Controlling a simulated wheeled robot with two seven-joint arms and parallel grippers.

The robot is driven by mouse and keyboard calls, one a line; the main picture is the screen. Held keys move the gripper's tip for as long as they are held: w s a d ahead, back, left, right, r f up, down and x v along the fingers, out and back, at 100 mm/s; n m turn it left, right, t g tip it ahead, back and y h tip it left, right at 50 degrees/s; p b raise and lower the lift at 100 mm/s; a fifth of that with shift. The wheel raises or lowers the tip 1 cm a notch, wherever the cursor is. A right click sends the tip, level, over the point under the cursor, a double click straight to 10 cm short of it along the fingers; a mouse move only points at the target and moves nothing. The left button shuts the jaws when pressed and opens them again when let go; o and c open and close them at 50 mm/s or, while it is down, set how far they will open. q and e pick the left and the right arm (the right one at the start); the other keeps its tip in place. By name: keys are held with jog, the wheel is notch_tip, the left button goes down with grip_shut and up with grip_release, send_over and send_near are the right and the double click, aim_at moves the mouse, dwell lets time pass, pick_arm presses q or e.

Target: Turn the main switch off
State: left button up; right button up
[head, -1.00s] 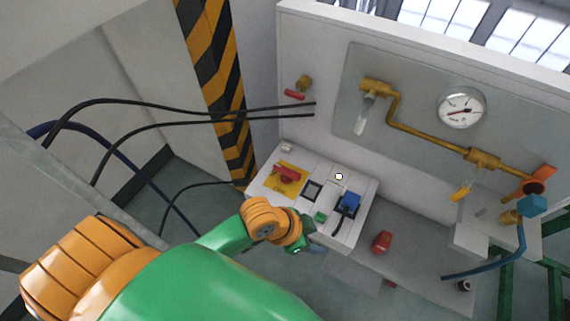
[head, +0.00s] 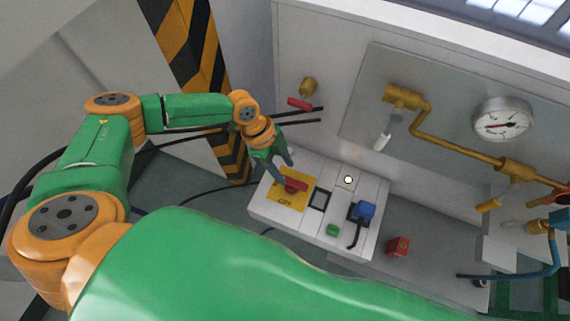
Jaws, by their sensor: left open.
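The main switch (head: 295,186) is a red rotary handle on a yellow plate (head: 287,203) at the left end of the light grey control box. My left gripper (head: 283,170) is over this switch, pointing down at it from the upper left. Its fingers are open and close to the red handle. I cannot tell whether they touch it or stand on both sides of it. Part of the handle and plate is hidden by the fingers. My right gripper does not show.
The control box (head: 262,206) also bears a green button (head: 333,230), a blue plug (head: 362,211) and a white round light (head: 348,180). A red valve handle (head: 300,104) sits on the wall above. Black cables (head: 300,122) run behind my left arm. A striped post (head: 185,45) stands behind it.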

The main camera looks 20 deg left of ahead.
aim_at(291, 180)
pick_arm(q)
jog(key=d+f, duration=0.2)
jog(key=f, duration=0.1)
jog(key=shift+s+d, duration=0.2)
jog(key=shift+s, duration=0.2)
jog(key=shift+w+a+f, duration=0.25)
jog(key=shift+a+f, duration=0.05)
jog(key=shift+s+d+r, duration=0.1)
jog(key=shift+s+d, duration=0.05)
grip_shut()
dwell(0.6)
